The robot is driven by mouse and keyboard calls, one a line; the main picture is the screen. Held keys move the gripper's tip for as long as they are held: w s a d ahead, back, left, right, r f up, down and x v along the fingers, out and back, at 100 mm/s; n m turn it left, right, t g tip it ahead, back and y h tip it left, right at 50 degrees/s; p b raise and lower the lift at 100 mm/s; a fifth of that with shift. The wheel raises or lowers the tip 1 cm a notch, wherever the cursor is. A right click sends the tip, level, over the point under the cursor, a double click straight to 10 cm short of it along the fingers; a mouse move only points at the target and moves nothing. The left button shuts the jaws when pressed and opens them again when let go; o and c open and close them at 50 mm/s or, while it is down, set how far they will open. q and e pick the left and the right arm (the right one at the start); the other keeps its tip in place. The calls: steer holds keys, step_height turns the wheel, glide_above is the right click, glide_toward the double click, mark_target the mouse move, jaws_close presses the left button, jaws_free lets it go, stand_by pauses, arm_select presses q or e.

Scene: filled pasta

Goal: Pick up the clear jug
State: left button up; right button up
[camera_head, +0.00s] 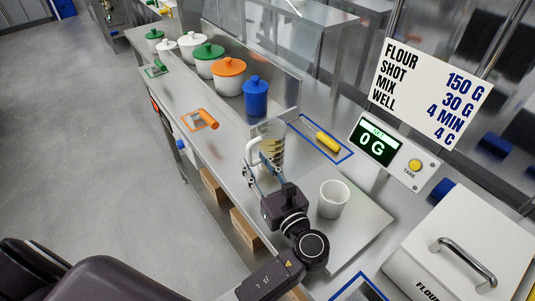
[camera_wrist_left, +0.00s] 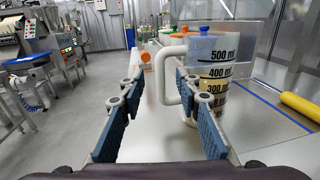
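The clear jug (camera_head: 272,146) stands upright on the steel counter in the head view, with dark measuring marks and a white handle on its left. In the left wrist view the jug (camera_wrist_left: 216,70) is right of centre, marked up to 500 ml, its white handle (camera_wrist_left: 161,78) facing the gripper. My left gripper (camera_head: 257,171) is just in front of the jug on the handle side. Its two blue-padded fingers (camera_wrist_left: 154,88) are spread apart with nothing between the pads. The right finger partly covers the jug's lower handle. My right gripper is not in view.
A white cup (camera_head: 333,199) stands right of my left gripper. A yellow-handled tool (camera_head: 326,142) lies in a blue outline behind. A blue lidded container (camera_head: 256,96) and an orange-lidded one (camera_head: 228,75) stand beyond the jug. A scale display (camera_head: 377,143) reads 0 G.

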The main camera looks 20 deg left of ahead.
arm_select(q)
steer(key=x, duration=0.2)
steer(key=shift+w+a, duration=0.25)
jaws_close()
